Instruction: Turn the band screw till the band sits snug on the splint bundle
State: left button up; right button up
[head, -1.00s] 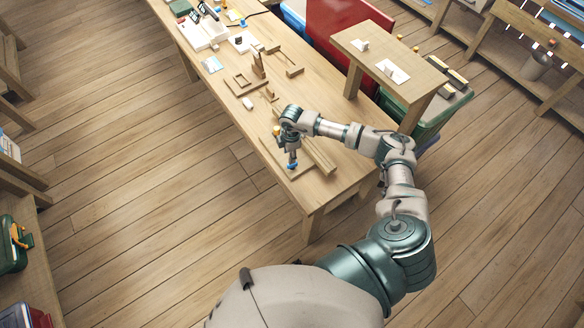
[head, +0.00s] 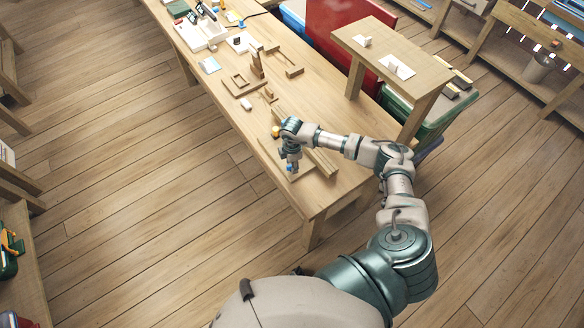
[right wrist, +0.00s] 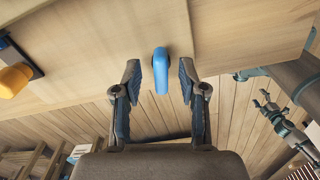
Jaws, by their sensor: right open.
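My right gripper (head: 291,163) is over the near end of the long wooden table, pointing down. In the right wrist view its two fingers (right wrist: 160,80) stand apart, open. A blue rounded piece (right wrist: 161,62), perhaps the head of the band screw, shows between the fingertips with a gap on each side. A small blue spot (head: 290,169) also shows at the gripper tip in the head view. I cannot make out the band or the splint bundle. My left gripper is not in view.
A yellow knob on a dark base (right wrist: 14,80) is left of the gripper in the wrist view. Wooden strips (head: 322,163) lie right of the gripper. A wooden frame (head: 238,83) and other small parts lie farther up the table (head: 335,190). A small raised stand (head: 375,50) is at right.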

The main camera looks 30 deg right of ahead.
grip_shut()
jog(key=shift+r+m+p, duration=0.15)
jog(key=shift+m+p, duration=0.5)
jog(key=shift+m, duration=0.05)
jog(key=shift+m+p, duration=0.7)
jog(key=shift+m, duration=0.3)
jog(key=shift+m+p, duration=0.7)
jog(key=shift+w+m+p, duration=0.1)
jog(key=shift+m+p, duration=0.6)
jog(key=shift+m, duration=0.3)
